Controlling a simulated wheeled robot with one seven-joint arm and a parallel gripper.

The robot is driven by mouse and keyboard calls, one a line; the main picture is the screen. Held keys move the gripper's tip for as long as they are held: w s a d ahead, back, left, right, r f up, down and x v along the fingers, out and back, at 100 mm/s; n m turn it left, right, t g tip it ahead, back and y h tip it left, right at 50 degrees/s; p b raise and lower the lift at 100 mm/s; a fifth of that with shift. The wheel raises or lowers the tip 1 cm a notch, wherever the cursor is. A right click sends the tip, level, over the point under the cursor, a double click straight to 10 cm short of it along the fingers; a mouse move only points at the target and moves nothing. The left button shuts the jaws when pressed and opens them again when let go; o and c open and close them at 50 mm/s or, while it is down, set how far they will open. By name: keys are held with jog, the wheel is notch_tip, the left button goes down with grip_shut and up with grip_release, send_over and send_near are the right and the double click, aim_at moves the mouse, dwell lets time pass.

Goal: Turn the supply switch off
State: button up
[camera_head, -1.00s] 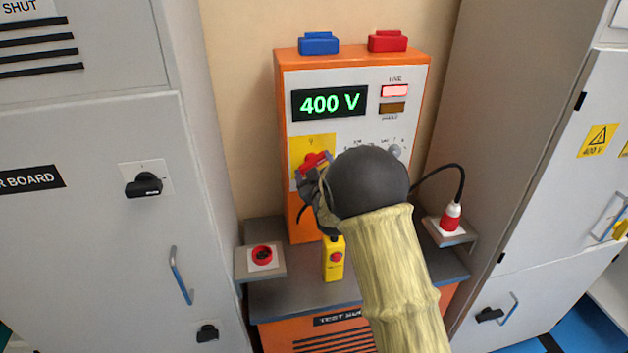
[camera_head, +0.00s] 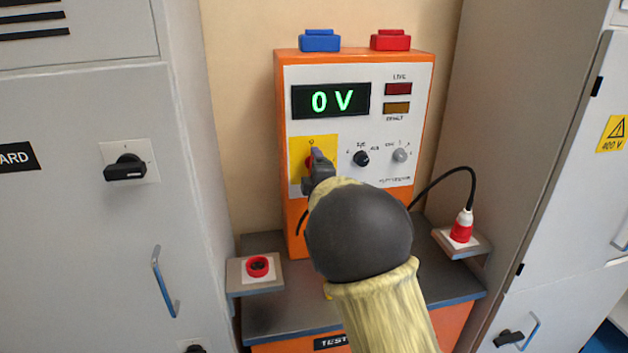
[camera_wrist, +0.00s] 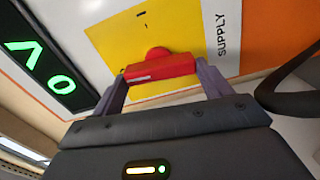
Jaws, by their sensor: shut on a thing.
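The supply switch is a red handle (camera_wrist: 160,70) on a yellow plate (camera_wrist: 110,45) beside the word SUPPLY in the wrist view. In the head view the yellow plate (camera_head: 297,150) is on the orange test unit's front, and the handle is mostly hidden behind my gripper (camera_head: 318,165). In the wrist view my gripper (camera_wrist: 163,82) has one finger at each end of the red handle and is shut on it. The display (camera_head: 330,101) reads 0 V in green. The red lamp (camera_head: 398,89) under LIVE looks dark.
Two knobs (camera_head: 361,158) (camera_head: 400,155) sit right of the switch. A blue block (camera_head: 320,40) and a red block (camera_head: 390,39) are on top. A red-and-white plug (camera_head: 462,226) with a black cable is at the right. Grey cabinets flank the unit closely on both sides.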

jog(key=shift+f+n+b, duration=0.1)
jog(key=shift+n+b, duration=0.3)
jog(key=shift+n, duration=0.3)
jog(key=o, duration=1)
jog(key=shift+a, duration=0.1)
jog(key=b+v, duration=0.2)
jog(key=v, duration=1.5)
jog(key=shift+s, duration=0.2)
